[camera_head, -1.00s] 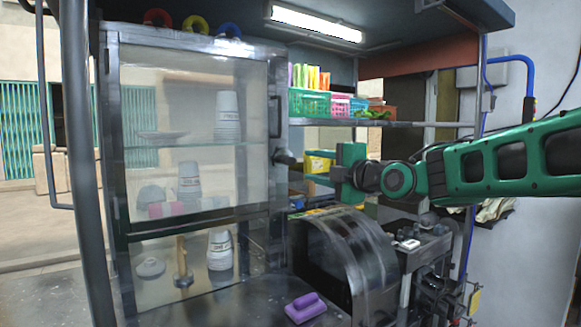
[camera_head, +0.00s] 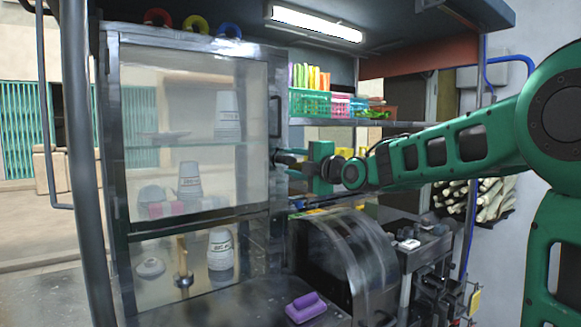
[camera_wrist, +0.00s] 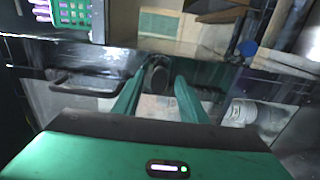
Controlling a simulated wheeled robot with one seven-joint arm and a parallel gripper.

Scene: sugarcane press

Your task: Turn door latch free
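The glass cabinet door (camera_head: 195,45) has a dark metal frame and stands closed in the head view. The dark round door latch (camera_head: 280,157) sits on the right side of the frame, below the door handle (camera_head: 274,116). My gripper (camera_head: 300,161) is level with the latch, just to its right. In the wrist view the two green fingers of my gripper (camera_wrist: 162,76) are apart, with the latch (camera_wrist: 156,76) between or just beyond their tips. I cannot tell whether they touch it. The handle also shows in the wrist view (camera_wrist: 85,88).
Cups (camera_head: 228,115) and bowls stand on the shelves behind the glass. A dark rounded press cover (camera_head: 350,255) stands below my arm. A shelf above holds a green basket (camera_head: 309,103). A purple block (camera_head: 305,307) lies on the counter.

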